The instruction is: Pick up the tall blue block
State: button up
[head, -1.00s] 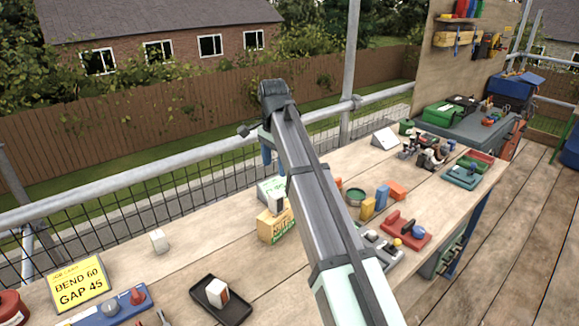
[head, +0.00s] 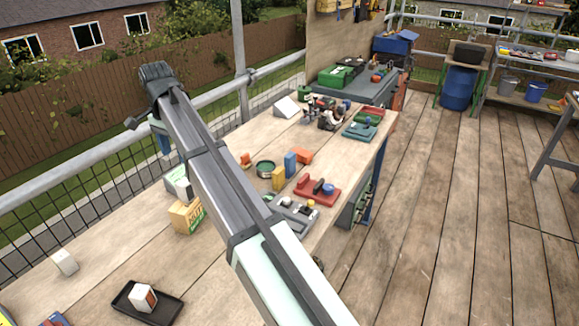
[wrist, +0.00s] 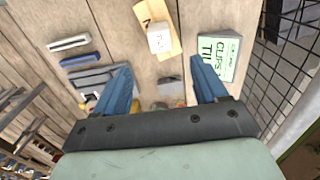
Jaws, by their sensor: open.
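The tall blue block (head: 290,163) stands upright on the wooden bench in the head view, just behind a yellow block (head: 278,178) and left of an orange block (head: 303,156). My gripper (head: 163,143) is to the left of it, above the bench's fence side, partly hidden by my arm. In the wrist view my gripper (wrist: 163,85) has its two blue fingers spread wide with nothing held between them. I cannot make out the tall blue block in the wrist view.
A nuts box (head: 186,216) and a clips box (wrist: 218,55) stand near my gripper. A round green tin (head: 265,168) and a red tray (head: 317,189) are close to the blue block. A black tray (head: 172,312) holds a white block.

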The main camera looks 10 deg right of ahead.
jog(key=c, duration=0.3)
jog(key=shift+d, duration=0.1)
